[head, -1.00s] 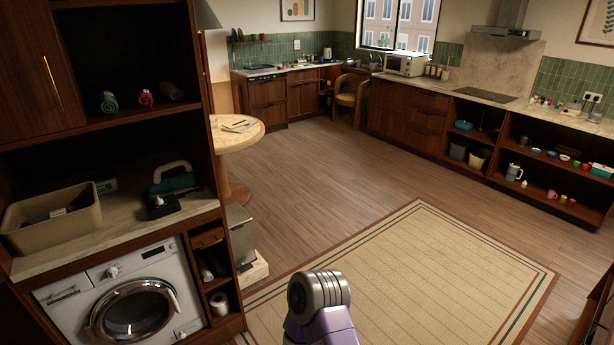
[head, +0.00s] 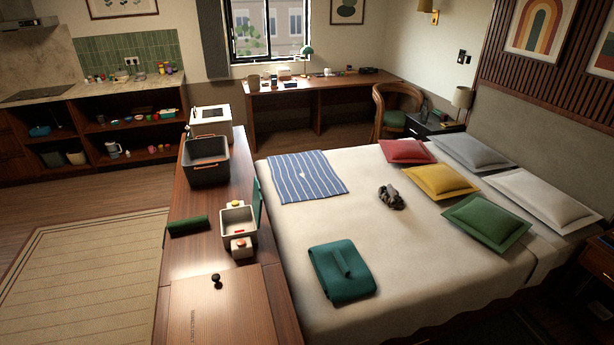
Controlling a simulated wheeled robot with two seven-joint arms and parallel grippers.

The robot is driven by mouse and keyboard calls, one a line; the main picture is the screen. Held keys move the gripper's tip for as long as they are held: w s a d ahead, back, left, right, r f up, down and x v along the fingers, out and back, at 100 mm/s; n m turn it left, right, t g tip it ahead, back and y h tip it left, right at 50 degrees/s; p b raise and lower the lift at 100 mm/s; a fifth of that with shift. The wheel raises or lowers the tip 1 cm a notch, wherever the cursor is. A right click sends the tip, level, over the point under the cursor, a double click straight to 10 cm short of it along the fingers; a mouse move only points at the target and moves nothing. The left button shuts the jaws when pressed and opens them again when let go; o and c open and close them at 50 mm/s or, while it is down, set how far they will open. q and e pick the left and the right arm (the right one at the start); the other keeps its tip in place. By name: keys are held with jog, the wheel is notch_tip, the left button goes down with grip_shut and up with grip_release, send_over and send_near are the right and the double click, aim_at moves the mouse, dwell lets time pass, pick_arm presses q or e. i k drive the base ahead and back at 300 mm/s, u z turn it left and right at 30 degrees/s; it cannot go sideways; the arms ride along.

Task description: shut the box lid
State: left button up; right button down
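A small white open-topped box (head: 227,229) stands on the wooden bench at the foot of the bed. A red item lies inside it. A dark green panel (head: 257,205) stands upright along its right side and looks like its raised lid; I cannot see a hinge. A small white block with an orange top (head: 241,247) sits right in front of the box. Neither of my grippers shows in the head view.
The bench (head: 192,262) also holds a green roll (head: 188,226), a dark grey crate (head: 205,173) with orange handles, a white box-like thing (head: 211,115) and a flat wooden panel (head: 222,310) with a black knob. The bed (head: 300,230) borders its right; bare floor and rug (head: 85,275) lie left.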

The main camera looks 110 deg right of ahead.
aim_at(257, 201)
jog(key=k, duration=1.25)
jog(key=z, duration=1.7)
